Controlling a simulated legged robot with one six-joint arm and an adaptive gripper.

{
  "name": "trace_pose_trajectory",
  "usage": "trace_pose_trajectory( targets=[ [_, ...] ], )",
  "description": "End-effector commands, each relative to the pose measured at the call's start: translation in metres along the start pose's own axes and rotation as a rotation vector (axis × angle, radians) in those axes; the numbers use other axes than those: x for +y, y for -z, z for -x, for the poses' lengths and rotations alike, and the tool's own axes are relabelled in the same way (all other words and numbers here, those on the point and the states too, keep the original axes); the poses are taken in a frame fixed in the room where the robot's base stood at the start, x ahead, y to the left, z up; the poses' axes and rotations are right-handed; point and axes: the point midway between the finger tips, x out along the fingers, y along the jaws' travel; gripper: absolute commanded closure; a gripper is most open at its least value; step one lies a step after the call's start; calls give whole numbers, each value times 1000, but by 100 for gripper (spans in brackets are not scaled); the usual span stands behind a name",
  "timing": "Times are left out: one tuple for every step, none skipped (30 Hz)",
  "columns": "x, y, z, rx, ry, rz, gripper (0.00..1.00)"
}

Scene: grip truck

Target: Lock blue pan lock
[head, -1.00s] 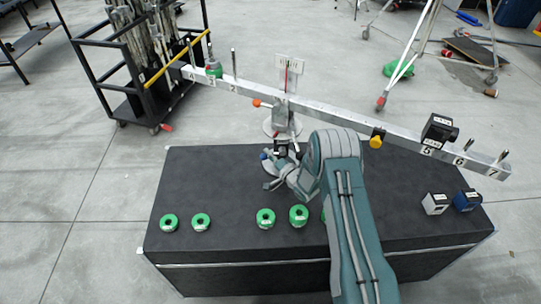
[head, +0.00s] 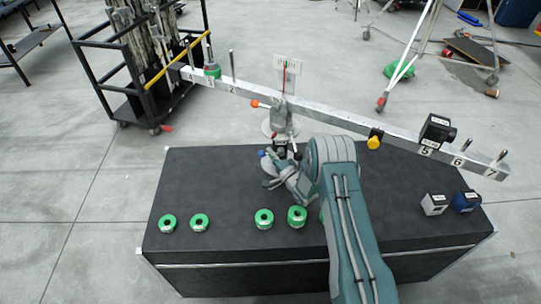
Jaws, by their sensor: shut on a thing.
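The blue pan lock (head: 262,154) shows as a small blue tip below the middle of a long metal balance beam (head: 330,117). My gripper (head: 270,166) is at the lock, low on the beam's support, and appears shut on it. The fingers and my wrist hide most of the contact, and the lock's exact angle cannot be told. An orange-tipped lever (head: 256,104) sticks out to the left higher up the support. A yellow knob (head: 375,140) hangs under the beam to the right.
The beam slopes down to the right above a black table (head: 200,180). It carries a green weight (head: 212,70) at left and a black cube (head: 437,131) at right. Several green discs (head: 264,219) lie in front. White (head: 434,204) and blue (head: 466,200) cubes stand at right.

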Motion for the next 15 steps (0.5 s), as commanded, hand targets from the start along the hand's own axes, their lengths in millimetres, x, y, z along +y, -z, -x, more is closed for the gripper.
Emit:
trace_pose_trajectory(
  targets=[
    [1,4,2,13,-1,-7,100],
    [1,5,2,13,0,-8,100],
    [1,5,2,14,-1,-8,100],
    [1,5,2,14,-1,-8,100],
    [1,5,2,14,-1,-8,100],
    [1,5,2,14,-2,-8,100],
    [1,5,2,14,-2,-7,100],
    [1,5,2,14,-2,-7,100],
    [1,5,2,14,-2,-7,71],
    [1,4,2,13,-2,-7,57],
    [1,4,1,12,-2,-7,49],
    [1,4,1,11,-1,-6,49],
    [1,3,1,10,-1,-6,49],
    [1,3,1,9,-1,-6,49],
    [1,2,1,8,-1,-5,49]
  ],
)
